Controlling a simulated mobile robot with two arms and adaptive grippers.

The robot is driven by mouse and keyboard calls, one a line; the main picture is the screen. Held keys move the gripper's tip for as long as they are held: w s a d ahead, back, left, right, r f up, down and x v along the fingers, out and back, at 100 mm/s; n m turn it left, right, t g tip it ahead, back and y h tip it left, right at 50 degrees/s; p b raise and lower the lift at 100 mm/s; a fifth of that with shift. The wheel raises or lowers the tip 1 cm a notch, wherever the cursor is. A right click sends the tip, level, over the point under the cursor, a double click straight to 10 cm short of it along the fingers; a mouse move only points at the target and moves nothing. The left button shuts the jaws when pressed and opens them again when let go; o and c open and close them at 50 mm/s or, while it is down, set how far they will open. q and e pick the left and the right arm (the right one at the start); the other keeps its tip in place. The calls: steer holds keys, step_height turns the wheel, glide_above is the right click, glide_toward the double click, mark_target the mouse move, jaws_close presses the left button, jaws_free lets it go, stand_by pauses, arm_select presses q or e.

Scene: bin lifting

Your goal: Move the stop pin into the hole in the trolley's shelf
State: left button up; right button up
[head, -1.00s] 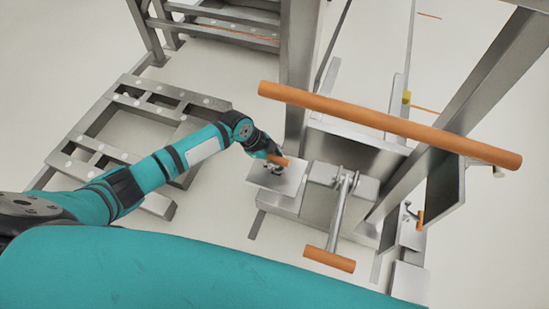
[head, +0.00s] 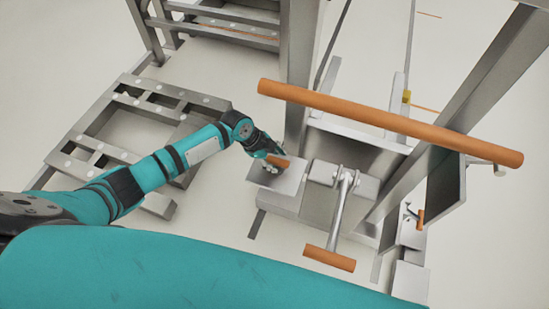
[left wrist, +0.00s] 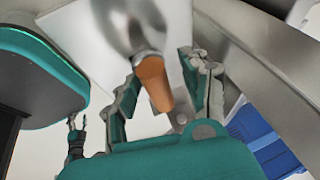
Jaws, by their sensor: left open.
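The stop pin has an orange grip (head: 278,161) and stands over the trolley's flat metal shelf (head: 285,183) in the head view. In the left wrist view, the orange grip (left wrist: 154,84) joins a rounded metal part. My left gripper (head: 268,163) is at the pin. In the left wrist view its open fingers (left wrist: 162,90) lie on either side of the orange grip, with gaps visible. The pin's lower end and the hole under it are hidden. A small pair of fingers, likely my right gripper (left wrist: 77,133), shows at the lower left of the left wrist view.
A long orange bar (head: 390,123) crosses above the trolley. A lever with an orange handle (head: 328,258) projects towards me. Steel posts (head: 299,70) stand close beside the shelf. A low metal frame (head: 130,140) is at left. Pale floor lies between them.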

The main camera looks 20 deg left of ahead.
arm_select(q)
steer(key=shift+a+r, duration=0.1)
steer(key=v, duration=0.7)
steer(key=shift+r, duration=0.35)
arm_select(e)
steer(key=shift+d, duration=0.45)
arm_select(q)
steer(key=shift+a, duration=0.1)
arm_select(e)
steer(key=shift+a, duration=0.1)
arm_select(q)
steer(key=shift+r, duration=0.1)
